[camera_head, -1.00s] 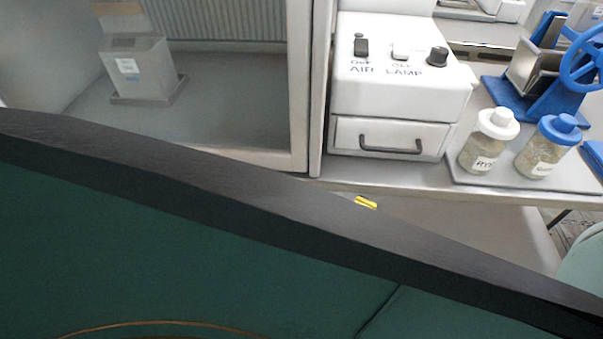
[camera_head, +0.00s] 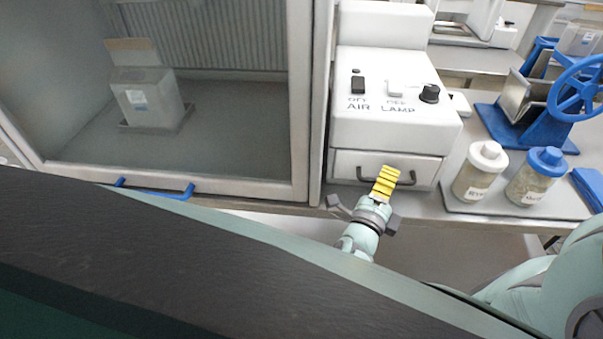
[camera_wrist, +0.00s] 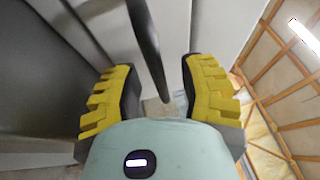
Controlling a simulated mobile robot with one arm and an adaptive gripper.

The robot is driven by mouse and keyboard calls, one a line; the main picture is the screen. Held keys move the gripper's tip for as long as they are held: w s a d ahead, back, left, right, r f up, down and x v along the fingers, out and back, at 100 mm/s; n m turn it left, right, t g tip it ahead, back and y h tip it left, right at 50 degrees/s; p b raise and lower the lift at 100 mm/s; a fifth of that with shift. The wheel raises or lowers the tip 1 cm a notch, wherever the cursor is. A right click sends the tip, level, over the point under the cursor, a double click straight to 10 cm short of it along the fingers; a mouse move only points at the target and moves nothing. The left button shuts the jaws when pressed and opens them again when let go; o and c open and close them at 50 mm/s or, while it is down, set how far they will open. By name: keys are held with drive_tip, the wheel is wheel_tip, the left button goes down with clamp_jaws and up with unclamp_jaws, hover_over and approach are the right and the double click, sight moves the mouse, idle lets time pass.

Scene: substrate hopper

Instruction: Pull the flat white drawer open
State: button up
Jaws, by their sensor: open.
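The flat white drawer (camera_head: 350,166) sits below the white control box and looks closed. Its dark bar handle (camera_head: 366,180) is partly hidden by my gripper (camera_head: 384,183), whose yellow finger is in front of the handle in the head view. In the wrist view, my gripper (camera_wrist: 158,82) is open, with one yellow ribbed finger on each side. The dark handle (camera_wrist: 147,45) runs into the gap between the fingers, with space visible on both sides. I cannot see contact with either finger.
The white box (camera_head: 395,125) with AIR and LAMP switches is above the drawer. To the left is a glass-fronted cabinet with a blue handle (camera_head: 160,193). To the right stand a white-capped jar (camera_head: 480,172), a blue-capped jar (camera_head: 533,177) and a blue wheeled device (camera_head: 540,125).

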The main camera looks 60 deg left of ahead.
drive_tip(key=shift+w+a, duration=0.15)
drive_tip(key=shift+o, duration=0.2)
clamp_jaws()
idle(0.5)
